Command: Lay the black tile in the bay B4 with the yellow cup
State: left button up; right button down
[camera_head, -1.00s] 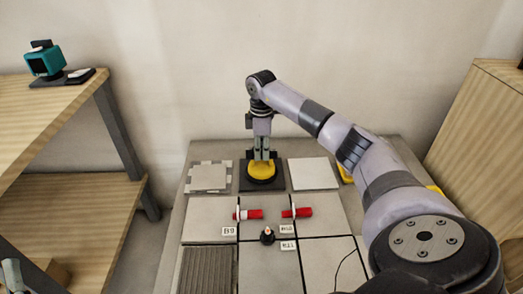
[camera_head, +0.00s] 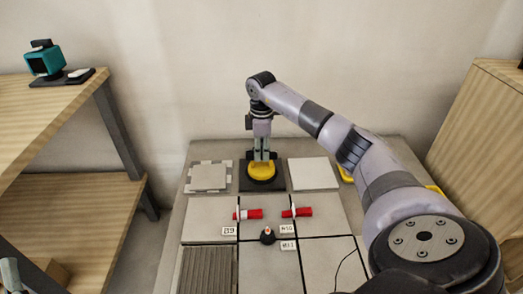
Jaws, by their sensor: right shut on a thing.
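The black tile (camera_head: 246,186) lies flat at the back of the grey bench, between two pale tiles. The yellow cup (camera_head: 262,171) stands on its top face. My right gripper (camera_head: 262,160) points straight down and is shut on the yellow cup; its fingertips are small here. The tile appears to rest on the bench; I cannot see any gap under it. A grey end piece of my left arm (camera_head: 10,274) just shows at the lower left edge; its jaws cannot be made out. I cannot pick out the bay B4 label.
Pale tiles (camera_head: 209,177) (camera_head: 313,173) flank the black tile. In front are red-handled pieces (camera_head: 248,214) (camera_head: 297,212), a small dark knob (camera_head: 267,236) and white labels (camera_head: 229,231). A ribbed tile (camera_head: 207,269) lies front left. A wooden shelf (camera_head: 80,203) stands left.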

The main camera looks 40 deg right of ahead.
jog(key=c, duration=1.4)
grip_release()
notch_tip(320, 180, up, 12)
